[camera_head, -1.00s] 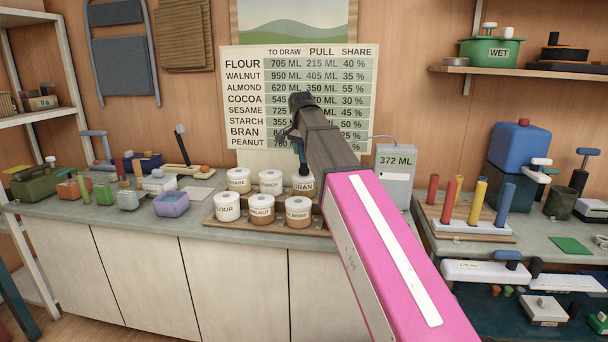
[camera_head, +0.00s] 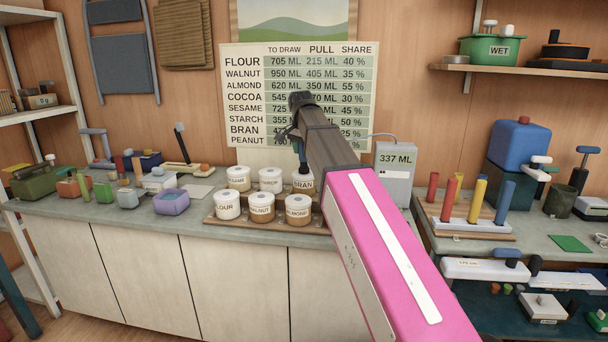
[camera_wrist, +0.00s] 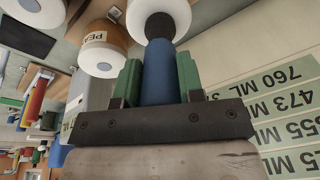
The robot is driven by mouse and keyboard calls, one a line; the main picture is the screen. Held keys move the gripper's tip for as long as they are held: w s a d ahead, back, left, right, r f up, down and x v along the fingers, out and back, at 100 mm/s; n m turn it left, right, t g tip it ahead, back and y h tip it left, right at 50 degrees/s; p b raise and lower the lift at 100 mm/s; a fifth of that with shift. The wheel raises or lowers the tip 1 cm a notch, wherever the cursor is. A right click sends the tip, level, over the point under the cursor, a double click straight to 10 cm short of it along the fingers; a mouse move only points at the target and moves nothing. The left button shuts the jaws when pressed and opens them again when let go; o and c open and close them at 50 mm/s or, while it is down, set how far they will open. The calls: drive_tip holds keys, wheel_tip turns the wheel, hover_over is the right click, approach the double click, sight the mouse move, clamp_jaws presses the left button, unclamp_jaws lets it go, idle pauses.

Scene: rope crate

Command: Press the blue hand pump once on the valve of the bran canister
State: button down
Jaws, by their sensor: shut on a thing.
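My gripper (camera_head: 299,146) is shut on the blue hand pump (camera_wrist: 158,72), between green finger pads in the wrist view. The pump's dark end meets the white top of the bran canister (camera_head: 303,185), whose lid (camera_wrist: 147,12) shows at the top of the wrist view. The valve itself is hidden under the pump's end. The bran canister stands upright in the back row of the rack (camera_head: 265,226). The meter (camera_head: 396,165) on the counter reads 337 ML. The wall chart (camera_head: 252,62) shows a bran row; the wrist view shows 473 ML on it.
The walnut canister (camera_head: 261,207), almond canister (camera_head: 298,209) and flour canister (camera_head: 227,205) stand in the front row, close by. A peanut canister (camera_wrist: 98,50) stands beside bran in the wrist view. Small tools crowd the counter's left; colored pegs (camera_head: 479,202) stand at right.

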drive_tip(key=shift+w+v, duration=0.25)
drive_tip(key=shift+v, duration=0.9)
drive_tip(key=shift+w+v, duration=0.2)
drive_tip(key=shift+v, duration=0.95)
drive_tip(key=shift+w+v, duration=0.25)
drive_tip(key=shift+v, duration=0.85)
drive_tip(key=shift+d+r, duration=0.1)
drive_tip(key=shift+r, duration=0.1)
